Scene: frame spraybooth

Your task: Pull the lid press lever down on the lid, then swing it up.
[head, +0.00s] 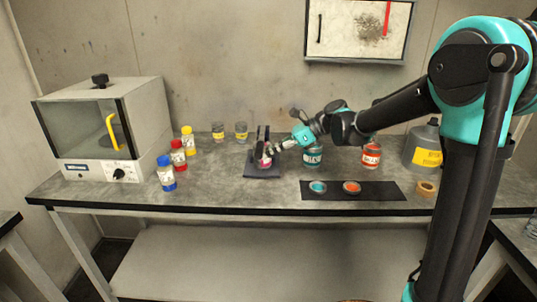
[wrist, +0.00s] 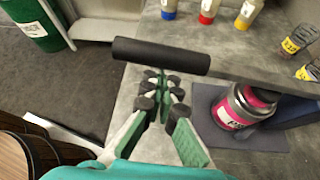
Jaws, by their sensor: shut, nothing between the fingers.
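The lid press (head: 263,172) stands on the bench, with a dark base plate and an upright column. A can with a pink label (wrist: 247,103) sits on its base; the can also shows in the head view (head: 265,162), partly hidden by my gripper. A black cylindrical bar (wrist: 160,55), apparently the lever's handle, lies across the wrist view just past my fingertips. My gripper (wrist: 162,82) is shut and empty, its tips close to the bar; I cannot tell whether they touch it. The lever's arm and the can's lid are not clear.
A teal-labelled can (head: 313,156) and a red-labelled can (head: 371,152) stand right of the press. A black mat (head: 385,191) with two lids lies in front. Small bottles (head: 178,157) and a glass-fronted oven (head: 100,130) stand left. The bench front between them is clear.

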